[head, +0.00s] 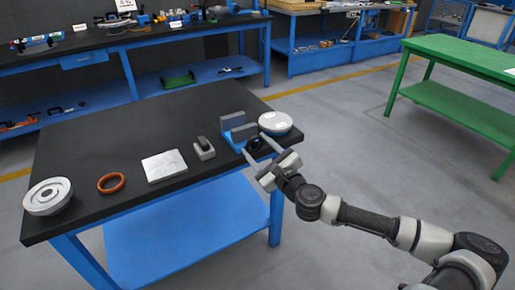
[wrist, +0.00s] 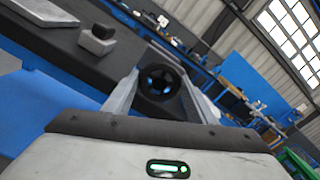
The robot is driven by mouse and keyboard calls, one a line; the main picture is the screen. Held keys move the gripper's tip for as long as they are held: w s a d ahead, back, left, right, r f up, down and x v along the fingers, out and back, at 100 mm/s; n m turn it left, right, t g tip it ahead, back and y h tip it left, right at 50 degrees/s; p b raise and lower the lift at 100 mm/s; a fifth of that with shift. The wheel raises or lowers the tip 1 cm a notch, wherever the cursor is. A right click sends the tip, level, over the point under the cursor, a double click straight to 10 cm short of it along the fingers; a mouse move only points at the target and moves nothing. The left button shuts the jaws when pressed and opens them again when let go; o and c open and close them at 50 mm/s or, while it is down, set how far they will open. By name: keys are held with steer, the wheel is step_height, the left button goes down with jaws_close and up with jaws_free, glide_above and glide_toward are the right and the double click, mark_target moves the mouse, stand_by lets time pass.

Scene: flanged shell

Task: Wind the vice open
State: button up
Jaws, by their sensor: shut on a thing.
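The blue vice (head: 228,121) with grey jaws stands at the right end of the black table. Its black round handwheel (head: 254,143) faces the table's front edge. In the wrist view the handwheel (wrist: 158,98) shows as a black ring with blue gaps between its spokes. My gripper (head: 257,147) reaches in from the front right, with one finger on each side of the wheel. In the wrist view my gripper (wrist: 161,78) is shut on the wheel's rim. The vice body is mostly hidden behind the wheel there. A gap shows between the jaws in the head view.
A round grey lidded part (head: 275,122) stands close to the right of the vice. A small grey block (head: 204,150), a pale plate (head: 164,166), an orange ring (head: 111,183) and a flanged metal part (head: 48,196) lie leftward along the black table (head: 120,137).

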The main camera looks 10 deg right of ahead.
steer(key=shift+a+r+m, duration=0.25)
steer(key=shift+r+m, duration=0.15)
steer(key=shift+m, duration=0.1)
steer(key=o, duration=0.9)
steer(key=shift+o, duration=0.8)
steer(key=shift+d+f, duration=0.1)
steer(key=shift+f, duration=0.05)
steer(key=p+v, duration=0.3)
steer(key=v, duration=1.4)
steer(key=shift+s+p, duration=0.2)
steer(key=shift+p, duration=0.1)
steer(key=shift+d, duration=0.1)
